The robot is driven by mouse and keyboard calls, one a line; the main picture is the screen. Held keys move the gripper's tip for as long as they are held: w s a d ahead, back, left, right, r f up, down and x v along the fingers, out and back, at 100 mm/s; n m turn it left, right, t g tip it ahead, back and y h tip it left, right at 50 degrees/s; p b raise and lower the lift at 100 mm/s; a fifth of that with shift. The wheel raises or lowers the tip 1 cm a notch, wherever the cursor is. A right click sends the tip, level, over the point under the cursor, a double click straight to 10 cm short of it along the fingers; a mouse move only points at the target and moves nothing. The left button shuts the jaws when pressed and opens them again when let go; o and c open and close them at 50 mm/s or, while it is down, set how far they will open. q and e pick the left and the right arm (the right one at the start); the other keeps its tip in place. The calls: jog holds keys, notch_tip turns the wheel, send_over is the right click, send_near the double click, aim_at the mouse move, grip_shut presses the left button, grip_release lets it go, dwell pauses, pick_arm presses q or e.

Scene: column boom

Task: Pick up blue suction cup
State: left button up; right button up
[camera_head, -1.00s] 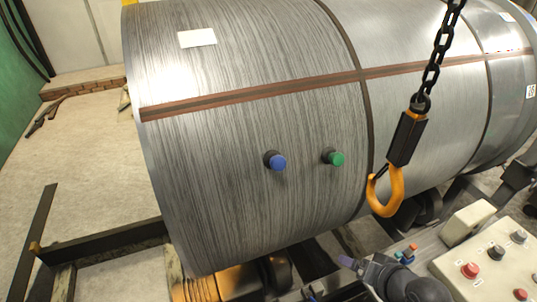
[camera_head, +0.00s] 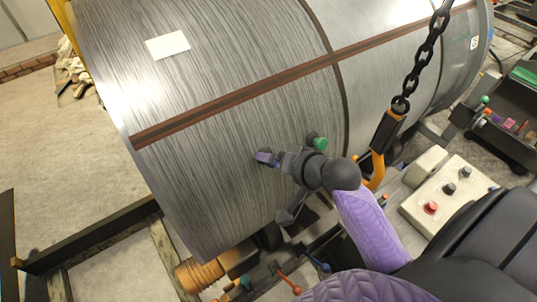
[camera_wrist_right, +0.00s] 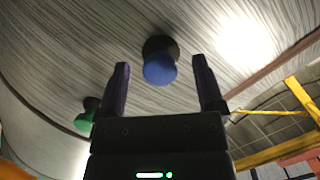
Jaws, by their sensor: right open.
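The blue suction cup (camera_wrist_right: 159,68) sticks out of the side of the large metal coil (camera_head: 215,130) on a dark round base. In the right wrist view it shows between the two fingers of my right gripper (camera_wrist_right: 161,62), close to the fingertips; the fingers are apart and I see no contact. In the head view my right gripper (camera_head: 270,160) reaches in from the lower right to the coil's face. It largely covers the blue cup there. My left gripper is not in view.
A green suction cup (camera_head: 320,143) sits on the coil just right of my gripper; it also shows in the right wrist view (camera_wrist_right: 84,121). An orange hook (camera_head: 376,172) hangs on a chain (camera_head: 426,50). A control box (camera_head: 450,195) stands at the right. Floor is free at left.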

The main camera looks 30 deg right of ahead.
grip_shut()
dwell(0.3)
